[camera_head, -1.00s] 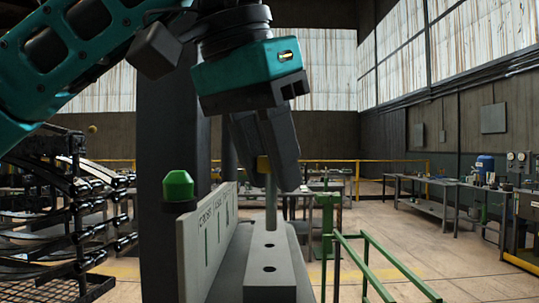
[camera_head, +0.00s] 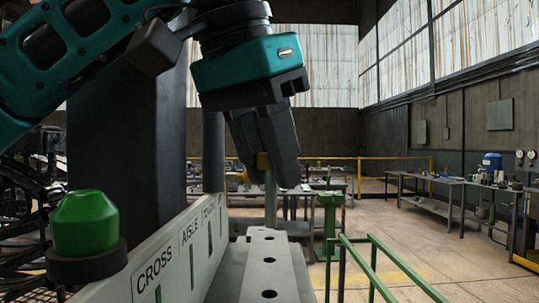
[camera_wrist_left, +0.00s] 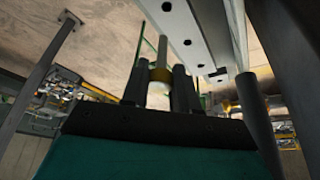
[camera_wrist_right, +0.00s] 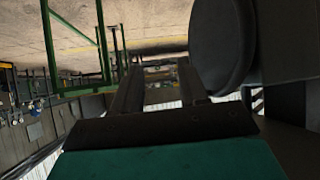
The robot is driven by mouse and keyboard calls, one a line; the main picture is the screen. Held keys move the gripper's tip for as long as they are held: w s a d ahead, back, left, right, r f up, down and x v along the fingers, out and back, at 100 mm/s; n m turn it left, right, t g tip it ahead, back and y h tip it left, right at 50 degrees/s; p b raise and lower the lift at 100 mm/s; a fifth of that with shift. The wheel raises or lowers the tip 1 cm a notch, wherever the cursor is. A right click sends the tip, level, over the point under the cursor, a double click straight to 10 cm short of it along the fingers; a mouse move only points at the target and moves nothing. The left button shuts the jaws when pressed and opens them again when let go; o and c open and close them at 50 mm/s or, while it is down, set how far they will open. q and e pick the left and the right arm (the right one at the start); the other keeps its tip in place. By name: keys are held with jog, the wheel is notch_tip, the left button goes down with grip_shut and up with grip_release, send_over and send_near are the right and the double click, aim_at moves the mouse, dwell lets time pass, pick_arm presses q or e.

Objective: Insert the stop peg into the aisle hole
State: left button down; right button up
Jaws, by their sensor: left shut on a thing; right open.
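The stop peg (camera_head: 270,191) is a grey rod with a yellow collar. My left gripper (camera_head: 264,162) is shut on it, and it points down near the far end of a grey bar (camera_head: 245,272) with several dark holes in its top. In the left wrist view the peg (camera_wrist_left: 162,50) shows beside the bar (camera_wrist_left: 190,25), apart from its holes. A label board (camera_head: 205,245) left of the bar reads CROSS, AISLE and a third word that is hard to read. My right gripper (camera_wrist_right: 160,88) is open and empty; it is outside the head view.
A green knob on a dark base (camera_head: 86,225) stands at the near left of the label board. A dark column (camera_head: 125,150) rises behind it. Green rails (camera_head: 375,265) stand right of the bar. Open floor and workbenches (camera_head: 430,195) lie beyond.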

aim_at(266, 210)
pick_arm(q)
jog(key=shift+r, duration=0.15)
jog(key=shift+a+f+b, duration=0.1)
jog(key=shift+f+b, duration=1.35)
jog(key=shift+f, duration=1.5)
jog(key=shift+p, duration=0.4)
jog(key=shift+p, duration=0.7)
jog(key=shift+f+b, duration=1.2)
jog(key=shift+f, duration=0.95)
jog(key=c, duration=0.8)
grip_release()
jog(key=shift+r, duration=0.1)
